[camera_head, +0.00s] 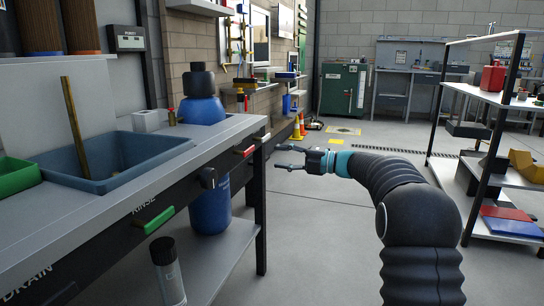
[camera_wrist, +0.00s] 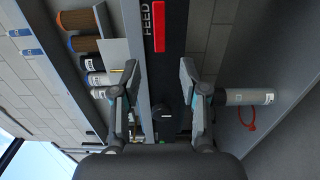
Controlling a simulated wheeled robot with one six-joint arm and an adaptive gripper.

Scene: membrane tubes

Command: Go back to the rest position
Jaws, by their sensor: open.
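My gripper (camera_head: 289,157) is at the end of my arm, stretched out beyond the front right corner of the bench in the head view. Its two fingers are spread apart. In the wrist view my gripper (camera_wrist: 158,80) is open, with nothing held between the fingers. Brown tubes (camera_head: 80,27) also stand at the top left of the head view. A grey tube with a dark band (camera_wrist: 248,97) lies beyond the right finger in the wrist view.
The bench (camera_head: 225,130) at left holds a blue sink (camera_head: 130,150) and a blue bottle (camera_head: 203,108). Red, black and green handles (camera_head: 158,220) stick out of its front. A shelf rack (camera_head: 480,150) stands at right. The floor (camera_head: 310,235) between them is clear.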

